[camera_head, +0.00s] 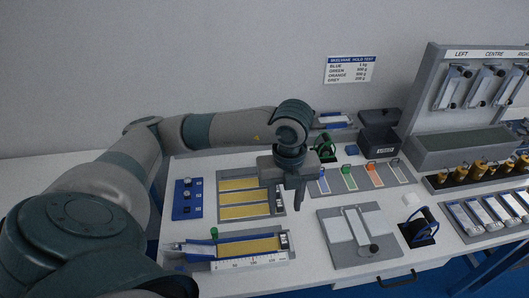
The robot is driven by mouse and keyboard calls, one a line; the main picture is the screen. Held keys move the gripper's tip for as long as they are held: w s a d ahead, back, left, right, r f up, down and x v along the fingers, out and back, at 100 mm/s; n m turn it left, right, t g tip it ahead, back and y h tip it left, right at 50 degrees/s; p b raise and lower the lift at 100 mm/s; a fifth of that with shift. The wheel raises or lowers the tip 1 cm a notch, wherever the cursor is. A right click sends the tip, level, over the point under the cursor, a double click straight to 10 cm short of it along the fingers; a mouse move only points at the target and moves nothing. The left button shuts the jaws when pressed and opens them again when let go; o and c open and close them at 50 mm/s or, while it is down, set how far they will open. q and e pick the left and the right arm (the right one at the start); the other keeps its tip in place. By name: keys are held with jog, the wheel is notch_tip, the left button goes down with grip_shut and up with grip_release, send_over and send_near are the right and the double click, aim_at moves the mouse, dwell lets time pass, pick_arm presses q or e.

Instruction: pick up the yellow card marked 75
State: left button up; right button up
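Several long yellow cards (240,198) lie in a grey tray (222,217) left of centre, one behind another. Small dark labels sit at their right ends, too small to read, so I cannot tell which is marked 75. Another yellow strip (258,246) lies in a blue-framed device nearer the front. My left gripper (296,206) points down at the right edge of the tray, near the cards' labelled ends. Its fingers overlap in this view; I see nothing clearly held, and cannot tell its opening. My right gripper is out of view.
A blue block (187,199) stands left of the tray. A white ruler (249,264) lies in front. Right are a row of coloured cards (348,178), a grey plate device (336,250) and a blue-handled tool (420,229). A tall grey rack (470,100) stands back right.

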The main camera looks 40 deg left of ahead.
pick_arm(q)
jog(key=p, duration=0.2)
send_over(284, 237)
jog(key=f, duration=0.9)
jog(key=shift+a, duration=0.25)
jog(key=shift+r, duration=0.1)
jog(key=shift+f+p, duration=0.5)
jog(key=shift+p, duration=0.25)
jog(key=f+p, duration=0.1)
jog(key=f, duration=0.2)
jog(key=shift+d+p, duration=0.2)
jog(key=shift+p, duration=0.15)
jog(key=shift+f, duration=0.65)
grip_shut()
